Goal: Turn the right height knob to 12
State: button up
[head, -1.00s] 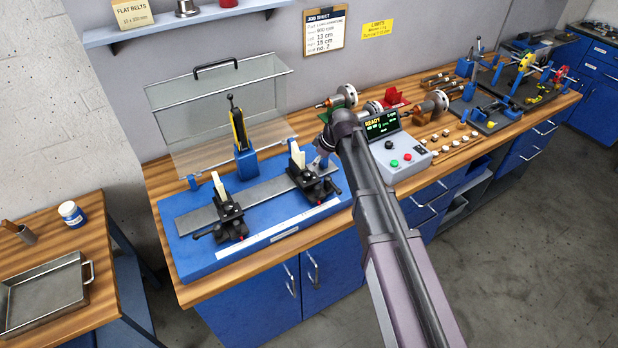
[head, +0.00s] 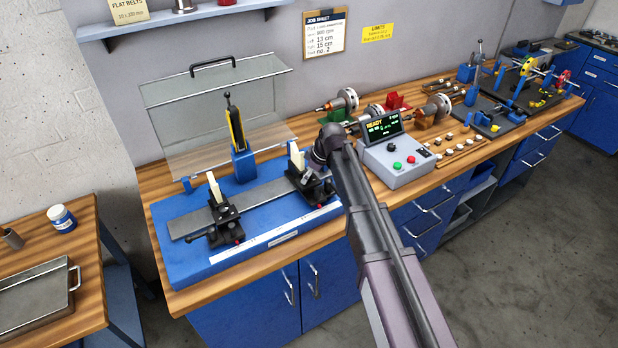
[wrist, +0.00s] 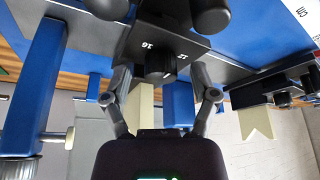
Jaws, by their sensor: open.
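The right support pedestal (head: 301,178), a black block with a cream V-piece on top, stands on the blue balancing stand (head: 200,261). My gripper (head: 317,171) is at its right side, partly hidden by my wrist. In the wrist view, the black height knob (wrist: 159,66) sits on the pedestal's dark face, with small white numbers beside it; one looks like 16, another is partly hidden. My gripper's open fingers (wrist: 160,82) stand on both sides of the knob, with visible gaps. The knob's exact setting is not readable.
The left pedestal (head: 224,219) stands on the same metal rail (head: 258,194). A clear guard (head: 190,110) and a blue post (head: 243,165) are behind. A control box (head: 398,165) is close on the right, with rotors (head: 437,106) beyond it.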

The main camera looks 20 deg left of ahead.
dwell(0.3)
grip_shut()
jog(key=shift+m+t, duration=0.3)
jog(key=shift+m, duration=0.1)
jog(key=m, duration=0.1)
jog(key=m+t, duration=0.1)
jog(key=m, duration=0.3)
jog(key=shift+s+a+t+h, duration=0.1)
jog(key=shift+s+t+h, duration=0.15)
jog(key=shift+t+h, duration=0.15)
jog(key=m+h, duration=0.1)
jog(key=m, duration=0.2)
jog(key=m+t, duration=0.1)
jog(key=m, duration=0.1)
jog(key=shift+a+m+h, duration=0.15)
jog(key=shift+m+h, duration=0.25)
